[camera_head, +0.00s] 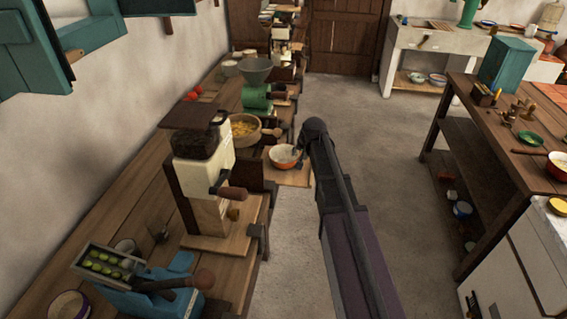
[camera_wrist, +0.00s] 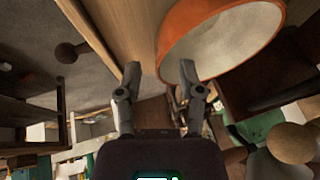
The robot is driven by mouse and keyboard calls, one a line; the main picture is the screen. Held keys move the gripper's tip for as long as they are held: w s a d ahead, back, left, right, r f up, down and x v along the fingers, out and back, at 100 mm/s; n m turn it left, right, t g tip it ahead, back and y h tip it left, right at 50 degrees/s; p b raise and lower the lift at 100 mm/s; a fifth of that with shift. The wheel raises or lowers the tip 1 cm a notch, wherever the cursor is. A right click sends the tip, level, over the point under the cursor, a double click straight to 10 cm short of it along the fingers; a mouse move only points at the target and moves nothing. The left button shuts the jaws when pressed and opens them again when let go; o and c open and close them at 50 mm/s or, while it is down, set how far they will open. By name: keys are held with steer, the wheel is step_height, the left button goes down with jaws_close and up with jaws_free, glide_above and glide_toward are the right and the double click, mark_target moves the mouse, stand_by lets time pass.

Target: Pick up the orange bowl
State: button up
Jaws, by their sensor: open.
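The orange bowl (camera_head: 284,158), with a pale inside, sits on a small wooden board (camera_head: 291,178) that juts out from the long counter. In the wrist view the bowl (camera_wrist: 208,45) looms large at the top, partly cut off by the frame edge. My gripper (camera_wrist: 160,76) is open with nothing between its fingers. The bowl's rim is just beyond the right fingertip; I cannot tell whether they touch. In the head view my arm reaches to the bowl's right side, and its dark wrist hides most of the gripper.
A cream grinder (camera_head: 205,165) with a crank stands left of the bowl on the counter. A bowl of yellow food (camera_head: 243,128) and a green machine (camera_head: 257,98) stand behind. The floor (camera_head: 385,130) between the counter and the right-hand table (camera_head: 505,125) is clear.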

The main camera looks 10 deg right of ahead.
mark_target(284, 159)
steer(key=shift+b+x, duration=1.2)
steer(key=shift+x, duration=0.5)
steer(key=shift+s, duration=0.1)
steer(key=shift+c, duration=0.2)
jaws_close()
